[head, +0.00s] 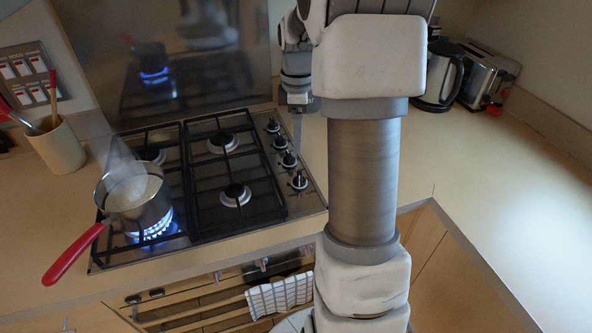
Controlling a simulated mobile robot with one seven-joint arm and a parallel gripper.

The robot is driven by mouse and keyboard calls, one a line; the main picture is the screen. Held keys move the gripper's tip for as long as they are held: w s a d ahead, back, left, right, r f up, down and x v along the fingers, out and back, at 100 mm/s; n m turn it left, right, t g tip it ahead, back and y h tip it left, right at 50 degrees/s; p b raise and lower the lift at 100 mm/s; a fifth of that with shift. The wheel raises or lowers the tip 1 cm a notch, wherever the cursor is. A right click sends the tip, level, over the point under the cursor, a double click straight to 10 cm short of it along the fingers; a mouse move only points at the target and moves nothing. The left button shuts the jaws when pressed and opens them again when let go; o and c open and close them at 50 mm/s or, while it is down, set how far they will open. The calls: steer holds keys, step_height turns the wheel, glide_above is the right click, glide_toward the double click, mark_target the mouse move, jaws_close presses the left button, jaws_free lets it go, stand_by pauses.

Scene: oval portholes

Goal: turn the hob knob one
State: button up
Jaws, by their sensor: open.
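The gas hob (206,255) is set in the counter at the left, with a column of black knobs along its right side. The front knob (298,182) is nearest me; another knob (289,160) and further ones sit behind it. I cannot tell which is knob one. My gripper (298,145) points down by the rear knobs, its finger seen edge-on near the right edge of the hob. It is open and holds nothing that I can see. I cannot tell whether it touches a knob.
A steaming saucepan (133,197) stands on the lit front-left burner, its red handle (72,255) jutting over the counter edge. A utensil pot (57,148) is at the left. A kettle (440,77) and toaster (487,78) stand at the back right. The right counter is clear.

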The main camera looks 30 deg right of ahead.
mark_target(299, 178)
step_height(299, 178, down, 12)
steer(key=shift+f, duration=0.2)
